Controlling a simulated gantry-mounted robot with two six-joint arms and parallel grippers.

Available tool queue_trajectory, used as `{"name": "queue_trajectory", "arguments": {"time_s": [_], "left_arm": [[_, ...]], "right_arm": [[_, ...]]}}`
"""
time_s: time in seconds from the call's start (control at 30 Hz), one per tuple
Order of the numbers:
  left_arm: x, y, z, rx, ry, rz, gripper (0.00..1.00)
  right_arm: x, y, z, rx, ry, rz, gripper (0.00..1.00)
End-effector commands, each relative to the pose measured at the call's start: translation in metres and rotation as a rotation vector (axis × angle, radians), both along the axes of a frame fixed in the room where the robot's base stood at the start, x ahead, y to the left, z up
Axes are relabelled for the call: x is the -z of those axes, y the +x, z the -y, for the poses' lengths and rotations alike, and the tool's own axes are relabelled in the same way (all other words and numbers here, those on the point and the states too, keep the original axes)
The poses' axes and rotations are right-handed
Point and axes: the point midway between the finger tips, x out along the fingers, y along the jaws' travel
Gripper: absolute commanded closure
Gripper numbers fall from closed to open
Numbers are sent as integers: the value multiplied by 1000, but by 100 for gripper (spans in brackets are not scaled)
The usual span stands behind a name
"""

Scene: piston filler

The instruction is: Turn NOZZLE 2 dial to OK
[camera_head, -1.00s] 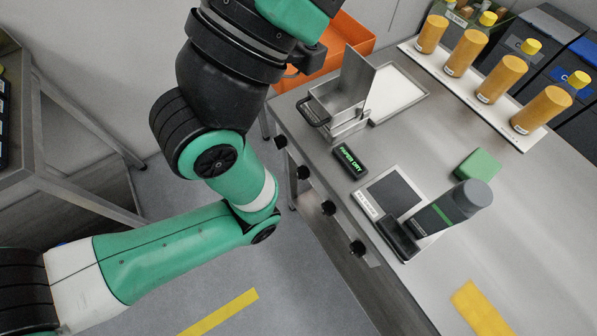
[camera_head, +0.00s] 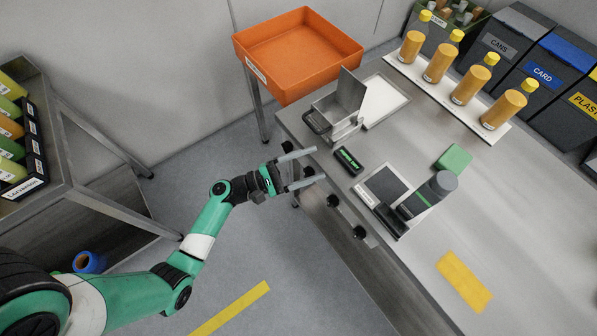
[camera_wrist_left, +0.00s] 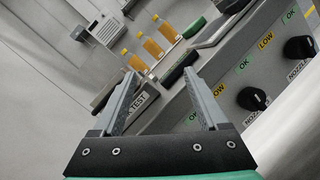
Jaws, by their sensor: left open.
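The black dials sit on the front face of the steel bench. In the left wrist view one dial (camera_wrist_left: 253,98) and a second dial (camera_wrist_left: 300,48) show on the right, with green OK and yellow LOW labels around them. Their NOZZLE labels are cut off, so I cannot tell which is NOZZLE 2. In the head view one dial (camera_head: 333,200) and another dial (camera_head: 359,232) show clear, with a third (camera_head: 309,171) between the fingers in the picture. My left gripper (camera_head: 321,165) is open and empty at the bench's front edge; its fingers also show in the wrist view (camera_wrist_left: 160,72).
On the bench (camera_head: 400,290) stand a steel hopper (camera_head: 345,105), a small display (camera_head: 348,160), a scale (camera_head: 385,185), a dark-grey device (camera_head: 438,186) and a green block (camera_head: 454,158). Several amber bottles stand on a white strip (camera_head: 400,68). An orange bin (camera_head: 300,55) is behind.

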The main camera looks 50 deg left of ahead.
Motion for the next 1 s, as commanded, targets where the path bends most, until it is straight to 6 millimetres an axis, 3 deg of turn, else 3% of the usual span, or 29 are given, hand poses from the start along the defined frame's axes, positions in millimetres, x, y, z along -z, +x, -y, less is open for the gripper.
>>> {"name": "queue_trajectory", "arguments": {"time_s": [0.03,0.1,0.13,0.2,0.33,0.57,1.0], "left_arm": [[40,-27,-17,-70,-125,-81,24],[86,-63,-33,-164,-240,-161,24],[100,-76,-37,-198,-286,-185,24],[122,-98,-40,-257,-366,-226,24],[134,-112,-42,-295,-418,-248,24],[134,-98,-40,-286,-409,-246,24],[134,-9,-34,-287,-409,-244,24]], "right_arm": [[3,0,0,0,0,2,24],[11,0,0,0,0,-2,24],[12,1,0,0,0,-2,24],[13,0,0,0,0,-2,24],[13,0,0,0,0,-1,24],[17,0,0,0,0,-1,24],[39,0,0,0,0,-1,24]]}}
